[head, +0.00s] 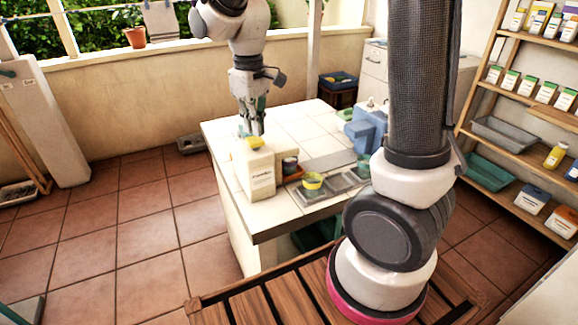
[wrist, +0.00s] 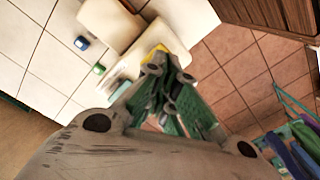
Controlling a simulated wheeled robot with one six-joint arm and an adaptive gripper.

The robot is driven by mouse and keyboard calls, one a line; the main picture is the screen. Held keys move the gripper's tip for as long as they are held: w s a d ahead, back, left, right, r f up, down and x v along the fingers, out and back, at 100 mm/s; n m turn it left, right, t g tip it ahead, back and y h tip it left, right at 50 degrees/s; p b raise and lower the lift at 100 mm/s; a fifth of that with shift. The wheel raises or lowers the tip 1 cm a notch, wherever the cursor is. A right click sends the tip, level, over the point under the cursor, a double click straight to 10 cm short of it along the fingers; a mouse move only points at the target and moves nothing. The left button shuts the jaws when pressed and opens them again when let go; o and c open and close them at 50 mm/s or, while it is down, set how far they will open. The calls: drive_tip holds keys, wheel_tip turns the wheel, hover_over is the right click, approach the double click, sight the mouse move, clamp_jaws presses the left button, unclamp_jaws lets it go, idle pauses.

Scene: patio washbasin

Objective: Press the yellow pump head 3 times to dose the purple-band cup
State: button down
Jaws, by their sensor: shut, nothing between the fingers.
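My gripper (head: 252,132) is shut and empty, pointing down right above the pump head. I cannot tell whether the fingertips touch it.
The white-tiled table (head: 285,124) has free room behind the bottle. Grey trays (head: 340,183) lie right of the yellow-banded cup. A blue container (head: 366,130) stands at the table's right side. A wooden shelf (head: 540,150) with boxes and bins is at far right.

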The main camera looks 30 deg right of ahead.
drive_tip(key=shift+f, duration=1.5)
drive_tip(key=shift+r, duration=1.65)
drive_tip(key=shift+f, duration=0.15)
